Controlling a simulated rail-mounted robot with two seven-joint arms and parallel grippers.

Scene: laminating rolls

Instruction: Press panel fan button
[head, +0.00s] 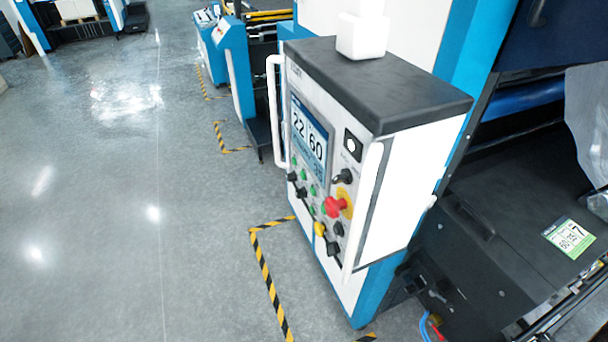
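A white control panel (312,100) with a dark top stands at the centre right, its face turned to the left. It carries a lit display (309,143), a red emergency knob on a yellow base (338,205), a black rotary switch (343,177), several small green and black buttons (312,189) and a yellow button (320,229). The button labels are too small to read, so I cannot tell which one is the fan button. Neither of my grippers is in view.
White vertical handles (364,210) flank the panel face. Black-and-yellow floor tape (268,275) marks the area before the machine. The grey floor (120,220) on the left is clear. A dark machine bed (510,210) with a green-and-white card (569,238) lies at right.

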